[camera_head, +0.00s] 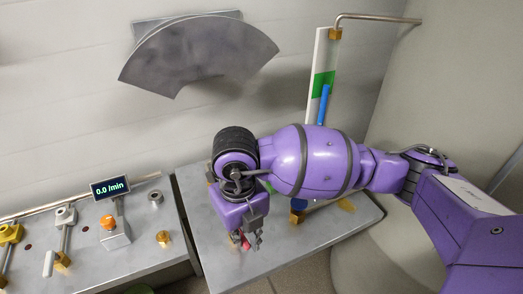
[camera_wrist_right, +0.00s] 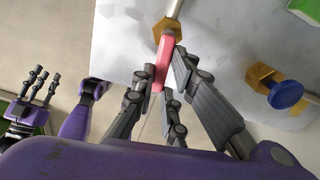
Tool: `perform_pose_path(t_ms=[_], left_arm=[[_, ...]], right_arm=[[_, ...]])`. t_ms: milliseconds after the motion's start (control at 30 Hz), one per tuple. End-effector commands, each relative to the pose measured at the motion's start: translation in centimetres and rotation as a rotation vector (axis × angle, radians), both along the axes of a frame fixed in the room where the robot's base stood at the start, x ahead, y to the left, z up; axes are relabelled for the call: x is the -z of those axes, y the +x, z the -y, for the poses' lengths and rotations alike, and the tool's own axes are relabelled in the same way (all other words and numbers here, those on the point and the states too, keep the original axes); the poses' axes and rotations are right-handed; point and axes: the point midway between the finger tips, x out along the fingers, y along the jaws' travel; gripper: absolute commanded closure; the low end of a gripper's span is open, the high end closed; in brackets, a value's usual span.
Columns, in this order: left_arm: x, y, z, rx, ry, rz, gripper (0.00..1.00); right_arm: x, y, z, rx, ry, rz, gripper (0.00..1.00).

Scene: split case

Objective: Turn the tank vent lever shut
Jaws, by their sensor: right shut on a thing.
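The red lever (camera_wrist_right: 161,65) sits on a brass valve body (camera_wrist_right: 165,28) with a pale pipe at its far end. My right gripper (camera_wrist_right: 163,92) is shut on the lever's near end, with fingers on both sides of it. In the head view the right gripper (camera_head: 251,240) points down over the grey bench top, and only a bit of the red lever (camera_head: 245,242) shows beside its fingers. The left gripper (camera_wrist_right: 38,92) shows at the left of the wrist view, empty, its fingers apart. I cannot confirm by any label that this is the tank vent lever.
A brass valve with a blue knob (camera_wrist_right: 286,94) stands close to the right of the lever. The sight gauge (camera_head: 318,75) with green and blue marks rises behind my arm. The left bench (camera_head: 150,258) holds several valves and a display (camera_head: 110,188) reading 0.0 /min.

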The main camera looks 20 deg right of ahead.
Motion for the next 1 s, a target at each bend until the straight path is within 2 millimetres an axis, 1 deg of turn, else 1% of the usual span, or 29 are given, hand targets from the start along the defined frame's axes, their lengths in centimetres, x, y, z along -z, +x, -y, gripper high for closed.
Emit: perform_pose_path(t_ms=[33, 300, 833, 867, 900, 1000], left_arm=[[-0.25, -0.03, -0.03, -0.001, 0.001, 0.0, 0.69], [-0.29, -0.62, -0.08, -0.003, -0.001, -0.01, 0.69], [-0.69, -0.26, -0.01, -0.002, -0.002, 0.0, 0.69], [-0.69, -0.25, -0.01, -0.002, -0.002, 0.0, 0.69], [-0.7, -0.24, 0.0, -0.002, -0.002, 0.0, 0.69], [-0.7, -0.24, 0.0, -0.002, -0.002, 0.0, 0.69]], right_arm=[[-0.5, 0.25, -0.21, 0.023, 0.002, 0.01, 1.0], [-0.43, 0.25, -0.56, 0.114, 0.002, 0.01, 1.0], [-0.38, 0.31, -0.66, 0.136, 0.003, 0.011, 1.0], [-0.38, 0.31, -0.66, 0.136, 0.003, 0.011, 0.85], [-0.37, 0.3, -0.65, 0.136, 0.003, 0.011, 0.8], [-0.32, 0.26, -0.65, 0.135, 0.002, 0.009, 0.69]])
